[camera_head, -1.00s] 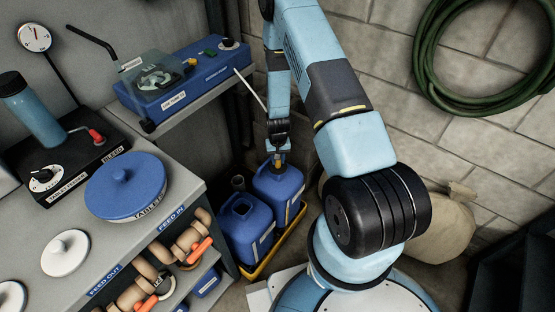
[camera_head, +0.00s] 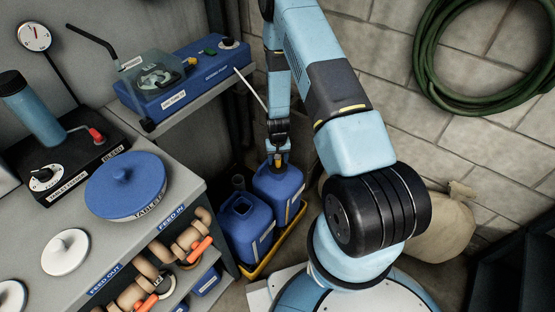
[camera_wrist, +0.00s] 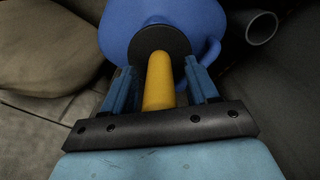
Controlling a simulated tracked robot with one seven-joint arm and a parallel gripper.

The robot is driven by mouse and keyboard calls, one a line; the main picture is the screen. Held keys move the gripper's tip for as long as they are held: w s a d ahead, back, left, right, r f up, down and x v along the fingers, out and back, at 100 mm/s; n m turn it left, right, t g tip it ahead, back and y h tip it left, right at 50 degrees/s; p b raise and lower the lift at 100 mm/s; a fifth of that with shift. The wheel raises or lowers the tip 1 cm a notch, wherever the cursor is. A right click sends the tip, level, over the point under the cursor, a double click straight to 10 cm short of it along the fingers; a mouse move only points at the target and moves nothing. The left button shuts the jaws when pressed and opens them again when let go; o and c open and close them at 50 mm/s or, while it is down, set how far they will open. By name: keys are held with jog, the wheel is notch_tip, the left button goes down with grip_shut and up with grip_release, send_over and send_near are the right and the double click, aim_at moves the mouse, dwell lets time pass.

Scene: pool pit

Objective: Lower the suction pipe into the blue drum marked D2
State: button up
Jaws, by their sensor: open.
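Two blue drums stand side by side in a yellow tray (camera_head: 263,267) on the floor. The right drum (camera_head: 277,190) is under my gripper (camera_head: 280,155); the left drum (camera_head: 240,225) has an open mouth. I cannot read which is D2. In the wrist view, the yellow suction pipe (camera_wrist: 158,85) rises from a black disc (camera_wrist: 160,42) at the mouth of the blue drum (camera_wrist: 120,25). My gripper (camera_wrist: 160,80) is open, with one blue finger on each side of the pipe and gaps between. The pipe's lower part is hidden.
A grey tube (camera_head: 238,183) stands behind the left drum. A dosing pump (camera_head: 185,75) on a shelf and a bench with a blue lid (camera_head: 125,185) lie left. A tan sack (camera_head: 440,228) leans against the wall at right.

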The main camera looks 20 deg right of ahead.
jog(key=shift+r, duration=0.1)
notch_tip(320, 180, up, 14)
jog(key=shift+f, duration=0.25)
dwell(0.5)
dwell(0.5)
jog(key=shift+r, duration=0.15)
jog(key=s+r+t, duration=0.1)
jog(key=s+r, duration=0.1)
jog(key=r, duration=1.4)
jog(key=s+r+t, duration=0.2)
jog(key=s+r, duration=0.1)
jog(key=r, duration=1.2)
jog(key=s+r+n+t, duration=0.1)
jog(key=s+r, duration=0.8)
jog(key=s, duration=0.2)
jog(key=s+r+t, duration=0.1)
jog(key=s+r, duration=0.8)
jog(key=s, duration=0.3)
jog(key=shift+s+a+r+n+t, duration=0.2)
jog(key=shift+r+n+t, duration=0.1)
jog(key=shift+r+n, duration=0.1)
